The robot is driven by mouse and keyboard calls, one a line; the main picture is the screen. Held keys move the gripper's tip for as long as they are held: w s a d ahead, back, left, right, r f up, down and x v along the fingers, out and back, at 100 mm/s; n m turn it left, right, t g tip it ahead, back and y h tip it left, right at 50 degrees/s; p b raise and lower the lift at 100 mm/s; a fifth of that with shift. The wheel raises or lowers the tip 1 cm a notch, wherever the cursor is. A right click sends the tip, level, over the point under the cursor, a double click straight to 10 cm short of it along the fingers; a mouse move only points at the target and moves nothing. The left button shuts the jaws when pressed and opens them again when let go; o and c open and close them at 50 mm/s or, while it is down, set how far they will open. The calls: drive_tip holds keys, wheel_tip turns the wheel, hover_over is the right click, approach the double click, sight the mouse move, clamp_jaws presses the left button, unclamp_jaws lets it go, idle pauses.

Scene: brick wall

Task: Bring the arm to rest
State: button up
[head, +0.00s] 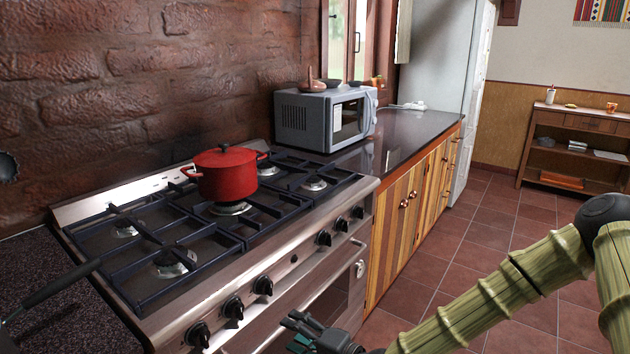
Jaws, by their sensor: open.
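My arm (500,290) reaches in from the right edge in the head view, with green, bamboo-like links and a dark joint. It bends down and to the left. My gripper (300,328) is at the bottom middle, in front of the stove's lower front, near the oven door. It is dark, and its fingers point left. It is open, and I see nothing between its fingers. The bottom frame edge cuts off part of the wrist.
A stove (290,268) with front knobs stands close on the left, with a red lidded pot (226,176) on a burner. A grey microwave (308,122) sits on the dark counter (415,128) beyond. A low shelf (580,122) stands at the far right. The tiled floor (490,222) between is clear.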

drive_tip(key=s+d+f+n+g+h+p, duration=0.1)
drive_tip(key=s+d+f+g+h+p, duration=0.2)
drive_tip(key=s+f, duration=0.55)
drive_tip(key=s+d+f+n+g+h+p, duration=0.1)
drive_tip(key=s+d+f+n+g+h, duration=0.2)
drive_tip(key=s+f, duration=0.5)
drive_tip(key=s+d+f+n+g+h+p, duration=0.1)
drive_tip(key=s+d+h, duration=0.6)
drive_tip(key=s+d, duration=1.2)
drive_tip(key=d+n+g+p, duration=0.1)
drive_tip(key=d+g+p, duration=0.1)
drive_tip(key=p, duration=0.1)
drive_tip(key=shift+d+n+p, duration=0.25)
drive_tip(key=shift+n+p, duration=0.05)
drive_tip(key=shift+w, duration=0.1)
